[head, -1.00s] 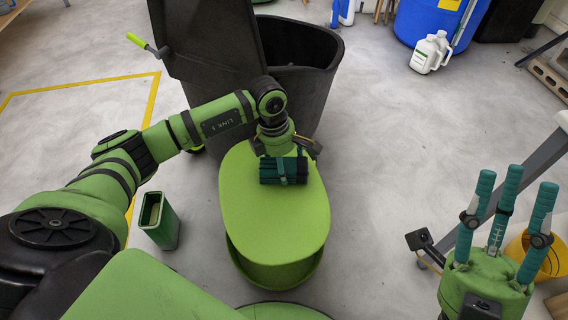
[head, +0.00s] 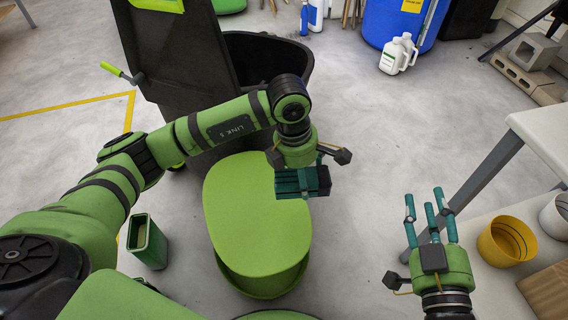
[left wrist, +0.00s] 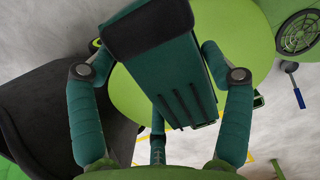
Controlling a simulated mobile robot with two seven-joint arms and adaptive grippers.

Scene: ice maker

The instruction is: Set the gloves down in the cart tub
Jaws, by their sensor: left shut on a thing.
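The gloves, a dark green folded bundle (head: 301,183), are held in my left gripper (head: 303,167), which is shut on them. They are over the right edge of a green oval-topped body in the head view. In the left wrist view the bundle (left wrist: 172,85) lies between the fingers, with a black end toward the top. My right gripper (head: 430,212) is open and empty at the right, its fingers pointing up.
A black bin (head: 285,66) with a raised lid stands behind my left arm. A small green open container (head: 147,240) stands at the left. A white table (head: 545,130) is at the right, with a yellow pot (head: 506,241) below it. White jugs (head: 398,54) stand by a blue barrel (head: 398,20).

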